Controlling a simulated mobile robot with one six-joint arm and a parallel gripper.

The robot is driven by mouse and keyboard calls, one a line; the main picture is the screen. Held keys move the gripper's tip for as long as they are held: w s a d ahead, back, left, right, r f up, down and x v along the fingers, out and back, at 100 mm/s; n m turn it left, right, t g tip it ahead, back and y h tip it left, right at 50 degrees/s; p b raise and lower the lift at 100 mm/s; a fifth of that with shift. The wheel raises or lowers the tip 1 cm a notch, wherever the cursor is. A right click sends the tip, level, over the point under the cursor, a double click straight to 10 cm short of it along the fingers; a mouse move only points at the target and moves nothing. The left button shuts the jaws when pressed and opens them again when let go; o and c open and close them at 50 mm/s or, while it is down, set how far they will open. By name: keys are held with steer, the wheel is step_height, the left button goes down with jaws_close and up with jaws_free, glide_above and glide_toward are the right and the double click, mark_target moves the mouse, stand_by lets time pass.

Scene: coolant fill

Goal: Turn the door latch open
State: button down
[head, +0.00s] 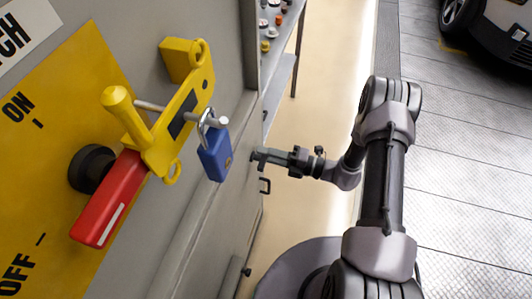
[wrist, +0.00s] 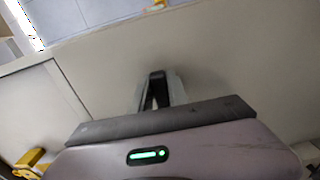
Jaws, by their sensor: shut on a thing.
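My gripper (head: 262,157) reaches from the right to the edge of the grey cabinet door (head: 215,215). It is shut on the door latch, a small dark piece at the door face; the fingers hide most of it in the head view. In the wrist view my gripper (wrist: 157,95) points at the pale door panel, with the dark latch (wrist: 157,76) between its fingertips. How far the latch is turned cannot be told. A small dark pull handle (head: 265,186) sits just below the gripper on the door edge.
Left of the gripper, a yellow lockout bracket (head: 165,150) with a blue padlock (head: 214,155) and a red switch handle (head: 108,200) stick out from the cabinet. A shelf with small items (head: 270,30) stands behind.

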steer(key=c, duration=1.3)
jaws_free()
steer(key=p+v, duration=0.2)
steer(key=v, duration=1.5)
steer(key=shift+s+d, duration=0.1)
steer(key=shift+d, duration=0.1)
